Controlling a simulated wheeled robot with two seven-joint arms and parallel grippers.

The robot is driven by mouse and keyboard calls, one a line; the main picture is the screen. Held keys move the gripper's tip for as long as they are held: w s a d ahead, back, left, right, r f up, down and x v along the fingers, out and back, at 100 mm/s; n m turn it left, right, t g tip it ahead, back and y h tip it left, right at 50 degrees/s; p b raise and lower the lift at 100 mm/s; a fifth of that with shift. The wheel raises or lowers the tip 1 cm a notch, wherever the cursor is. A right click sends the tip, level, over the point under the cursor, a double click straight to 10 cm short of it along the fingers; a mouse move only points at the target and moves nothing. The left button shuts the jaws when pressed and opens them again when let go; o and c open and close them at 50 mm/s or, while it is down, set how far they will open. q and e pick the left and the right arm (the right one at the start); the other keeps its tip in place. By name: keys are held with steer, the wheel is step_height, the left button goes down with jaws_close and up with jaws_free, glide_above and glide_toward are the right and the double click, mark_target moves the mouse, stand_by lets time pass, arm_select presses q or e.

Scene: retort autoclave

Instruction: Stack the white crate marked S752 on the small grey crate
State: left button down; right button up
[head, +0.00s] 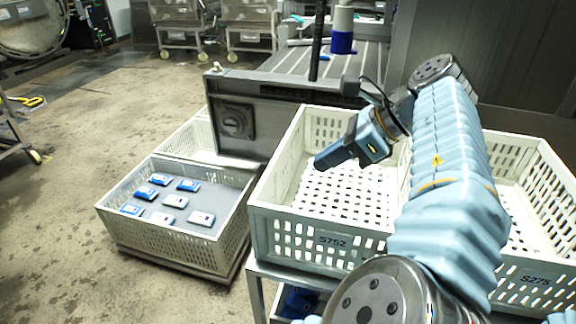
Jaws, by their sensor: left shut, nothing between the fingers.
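The white crate marked S752 (325,246) stands on a metal stand in the middle of the head view. It is perforated, upright and looks empty. My left gripper (322,162) is over the inside of this crate, above its floor. Its fingers are shut and hold nothing, and it does not grip the rim. I cannot clearly make out a small grey crate. My right gripper is not in view.
Another white crate marked S275 (528,279) stands close on the right. At left, a pale crate (176,252) holds several blue and white packs on a grey sheet. Behind it is another pale crate (190,140). A grey machine (275,122) stands behind. The left floor is largely clear.

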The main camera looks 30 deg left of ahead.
mark_target(271, 178)
arm_select(q)
steer(key=shift+s+a+f, duration=0.3)
steer(key=shift+a+f, duration=0.35)
steer(key=shift+a, duration=0.6)
steer(key=shift+s+a+f, duration=0.35)
steer(key=shift+a+f, duration=0.25)
steer(key=shift+a, duration=0.65)
steer(key=shift+s+a+f, duration=0.3)
steer(key=shift+a+f, duration=0.35)
steer(key=shift+a, duration=0.6)
steer(key=s+a+b, duration=0.1)
steer(key=s+a, duration=0.1)
steer(key=a, duration=0.8)
steer(key=shift+s, duration=0.25)
